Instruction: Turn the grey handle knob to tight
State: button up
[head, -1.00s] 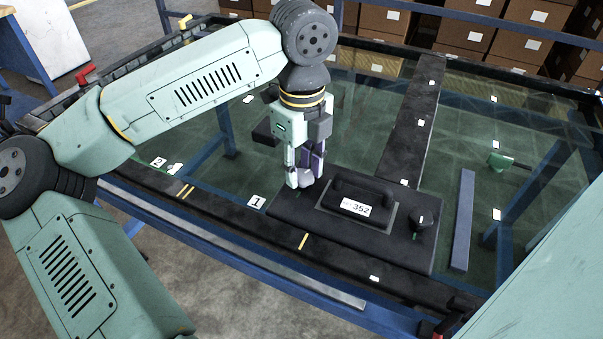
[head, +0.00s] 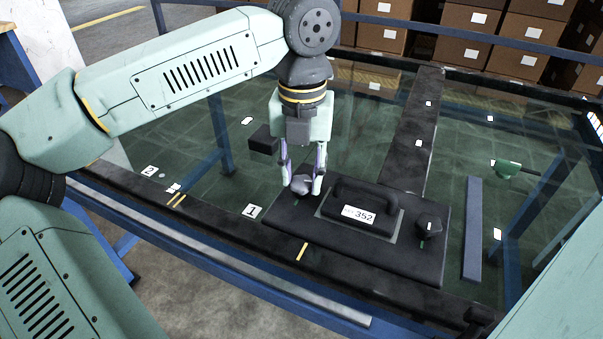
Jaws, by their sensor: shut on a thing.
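A dark base plate (head: 385,258) lies across the black rail of the trolley. It carries a raised handle block labelled 352 (head: 345,213) in its middle. A black knob (head: 429,229) with a small green mark below it stands at the right end. A grey knob (head: 301,185) stands at the left end. My gripper (head: 303,187) points down over this grey knob and is shut on it, one finger on each side. The fingers hide parts of the knob's sides. I cannot make out any tight mark beside it.
Markers 1 (head: 252,211) and 2 (head: 150,171) lie left of the plate. A small dark block (head: 264,139) sits behind my gripper. A blue bar (head: 473,229) and a green tool (head: 507,168) are at the right. Stacked boxes (head: 457,40) stand behind the rail.

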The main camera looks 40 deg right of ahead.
jog(key=m, duration=0.5)
jog(key=shift+s+m, duration=0.1)
jog(key=shift+m, duration=0.3)
jog(key=m, duration=0.5)
jog(key=shift+s, duration=0.1)
jog(key=m, duration=0.5)
jog(key=shift+m, duration=0.4)
jog(key=shift+s+m, duration=0.1)
jog(key=shift+m, duration=2.2)
jog(key=o, duration=1.1)
jog(key=shift+o, duration=0.2)
